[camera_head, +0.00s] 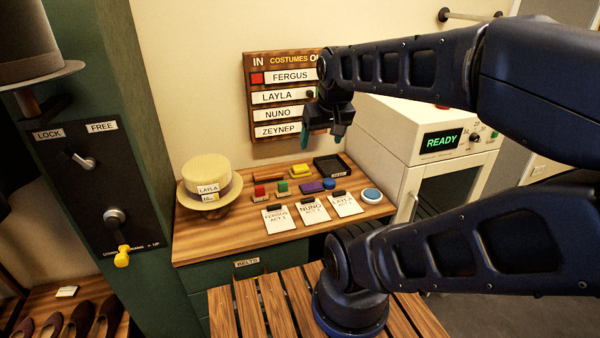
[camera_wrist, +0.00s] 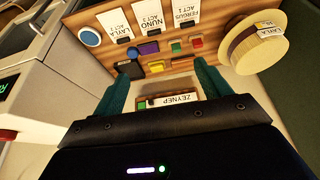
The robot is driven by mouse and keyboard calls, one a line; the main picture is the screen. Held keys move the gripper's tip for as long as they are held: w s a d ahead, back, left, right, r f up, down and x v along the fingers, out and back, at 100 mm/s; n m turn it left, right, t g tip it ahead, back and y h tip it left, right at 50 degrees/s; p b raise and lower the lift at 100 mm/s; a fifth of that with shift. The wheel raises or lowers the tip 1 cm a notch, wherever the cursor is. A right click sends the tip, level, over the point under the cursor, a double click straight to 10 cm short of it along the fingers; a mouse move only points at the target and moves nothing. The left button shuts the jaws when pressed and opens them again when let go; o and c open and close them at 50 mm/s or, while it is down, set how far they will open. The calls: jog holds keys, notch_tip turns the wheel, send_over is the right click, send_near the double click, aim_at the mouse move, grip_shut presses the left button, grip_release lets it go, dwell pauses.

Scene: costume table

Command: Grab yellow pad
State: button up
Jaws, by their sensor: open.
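The yellow pad (camera_head: 300,170) is a small block near the back of the wooden table, left of a black tray (camera_head: 331,166). It also shows in the wrist view (camera_wrist: 156,67), between the tips of my fingers in the picture but farther away. My gripper (camera_head: 322,138) hangs in the air above the back of the table, in front of the wall board. It is apart from the pad, up and slightly to the right of it in the head view. Its two teal fingers (camera_wrist: 163,75) are spread, with nothing held between them.
Red (camera_head: 260,193), green (camera_head: 283,187), purple (camera_head: 311,187) and blue (camera_head: 329,184) items sit in front of the pad. A straw hat (camera_head: 209,181) stands left. Several clipped cards (camera_head: 313,211) lie at the front edge. A white machine (camera_head: 425,140) stands right; the name board (camera_head: 285,97) hangs behind.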

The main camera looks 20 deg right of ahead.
aim_at(300, 166)
jog(key=shift+w, duration=0.15)
jog(key=w+a+f+n+g+h, duration=0.15)
jog(key=w+f+n, duration=0.3)
jog(key=w, duration=0.65)
jog(key=w+f+n+g+h, duration=0.1)
jog(key=w+f+n+g, duration=0.3)
jog(key=w, duration=0.7)
jog(key=w+a+f+n, duration=0.2)
jog(key=w+f+n, duration=0.1)
jog(key=w+f, duration=0.2)
jog(key=w+a+f+n+h, duration=0.1)
jog(key=w+a+f+n, duration=0.1)
jog(key=w+f, duration=0.3)
jog(key=w+a+f+n+t+h, duration=0.1)
jog(key=w+f+n, duration=0.3)
jog(key=f, duration=0.5)
jog(key=shift+w+a+f+n, duration=0.25)
jog(key=shift+w+a+f, duration=0.15)
jog(key=shift+w, duration=0.2)
jog(key=shift+d, duration=0.15)
jog(key=d, duration=1.1)
jog(key=shift+d, duration=0.4)
jog(key=x, duration=0.5)
jog(key=shift+a, duration=0.1)
jog(key=c, duration=1.1)
